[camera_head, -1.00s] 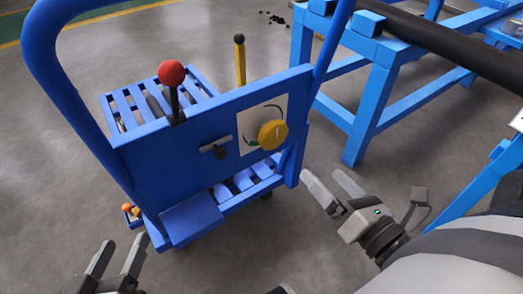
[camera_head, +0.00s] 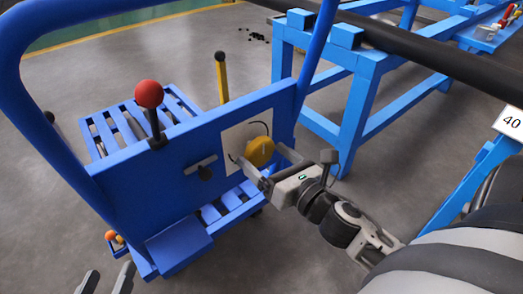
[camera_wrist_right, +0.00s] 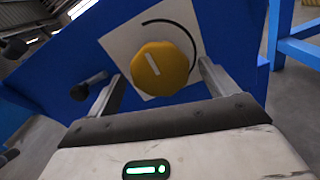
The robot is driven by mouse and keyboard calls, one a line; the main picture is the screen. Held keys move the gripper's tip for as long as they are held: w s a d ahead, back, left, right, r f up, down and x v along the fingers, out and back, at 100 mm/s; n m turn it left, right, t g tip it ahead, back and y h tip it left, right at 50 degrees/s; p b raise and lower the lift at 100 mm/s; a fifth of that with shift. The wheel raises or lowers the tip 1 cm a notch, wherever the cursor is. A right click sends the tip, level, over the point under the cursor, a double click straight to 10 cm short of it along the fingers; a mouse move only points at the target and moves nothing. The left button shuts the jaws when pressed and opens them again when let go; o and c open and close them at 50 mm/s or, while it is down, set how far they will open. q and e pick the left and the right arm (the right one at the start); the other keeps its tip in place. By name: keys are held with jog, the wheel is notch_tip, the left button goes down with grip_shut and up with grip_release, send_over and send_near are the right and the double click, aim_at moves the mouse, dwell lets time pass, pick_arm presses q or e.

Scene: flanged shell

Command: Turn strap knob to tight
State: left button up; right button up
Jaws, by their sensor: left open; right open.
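The strap knob (camera_head: 260,152) is yellow and round, with a pale line on its face. It sits on a white plate (camera_head: 234,139) with a dark curved arc, on the blue cart's panel. In the right wrist view the knob (camera_wrist_right: 160,69) is centred ahead, its pale line tilted. My right gripper (camera_head: 270,166) is open at the knob, partly overlapping it in the head view. In the right wrist view its fingers (camera_wrist_right: 158,87) stand apart on either side of the knob; I cannot tell whether they touch it. My left gripper (camera_head: 105,281) is open and empty at the bottom left.
The blue cart panel (camera_head: 150,190) also carries a red-ball lever (camera_head: 149,94), a grey T-handle (camera_head: 203,170) and a yellow post (camera_head: 221,80). A blue frame (camera_head: 357,110) with a long black pipe (camera_head: 440,55) stands at the right. Grey floor lies between.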

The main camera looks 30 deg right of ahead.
jog(key=shift+w+a, duration=0.1)
jog(key=shift+w, duration=1)
jog(key=c, duration=1)
jog(key=shift+m, duration=0.3)
